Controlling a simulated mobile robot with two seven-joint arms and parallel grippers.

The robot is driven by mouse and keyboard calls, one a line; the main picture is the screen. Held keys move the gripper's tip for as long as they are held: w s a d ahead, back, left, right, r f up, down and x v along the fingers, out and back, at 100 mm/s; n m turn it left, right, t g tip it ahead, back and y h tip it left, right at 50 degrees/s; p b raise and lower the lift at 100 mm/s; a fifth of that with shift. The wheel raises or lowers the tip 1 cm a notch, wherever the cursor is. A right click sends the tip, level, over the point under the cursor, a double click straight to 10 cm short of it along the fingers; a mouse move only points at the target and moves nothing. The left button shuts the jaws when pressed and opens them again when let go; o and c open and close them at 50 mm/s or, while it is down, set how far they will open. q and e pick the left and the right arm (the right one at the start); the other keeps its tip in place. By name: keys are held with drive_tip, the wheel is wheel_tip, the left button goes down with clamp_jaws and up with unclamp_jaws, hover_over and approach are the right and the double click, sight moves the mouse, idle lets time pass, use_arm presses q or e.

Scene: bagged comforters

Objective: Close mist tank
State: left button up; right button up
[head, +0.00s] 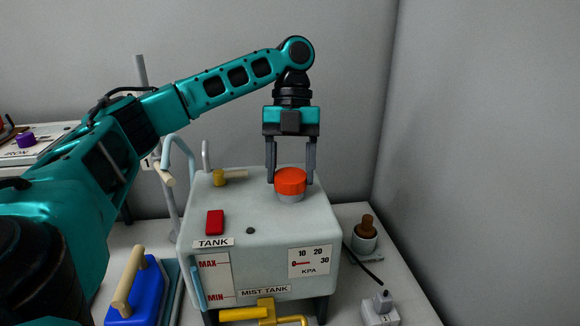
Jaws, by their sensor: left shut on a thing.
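The mist tank (250,240) is a pale grey-green box on the table, with "TANK" and "MIST TANK" labels, a level gauge and a KPA dial on its front. An orange cap (290,181) sits on a pale neck on the tank's top, at the right. My left gripper (290,178) points straight down from above, its two fingers on either side of the orange cap and shut on it. The cap looks level on the neck. The far side of the cap is hidden. My right gripper is not in view.
A red block (215,222) and a yellow valve (220,177) are on the tank's top. A blue iron-like object (136,290) stands left of the tank.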

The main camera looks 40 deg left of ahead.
use_arm(q)
drive_tip(key=shift+d+m+y, duration=0.15)
drive_tip(key=shift+m+y, duration=0.25)
drive_tip(key=shift+m, duration=0.7)
drive_tip(key=o, duration=0.8)
drive_tip(key=shift+f, duration=0.15)
drive_tip(key=shift+c, duration=0.2)
drive_tip(key=o, duration=0.6)
drive_tip(key=shift+o, duration=0.2)
drive_tip(key=shift+r, duration=0.25)
drive_tip(key=shift+v, duration=3.35)
drive_tip(key=shift+s+d, duration=0.15)
drive_tip(key=shift+r, duration=0.15)
drive_tip(key=v, duration=0.7)
drive_tip(key=shift+r, duration=0.15)
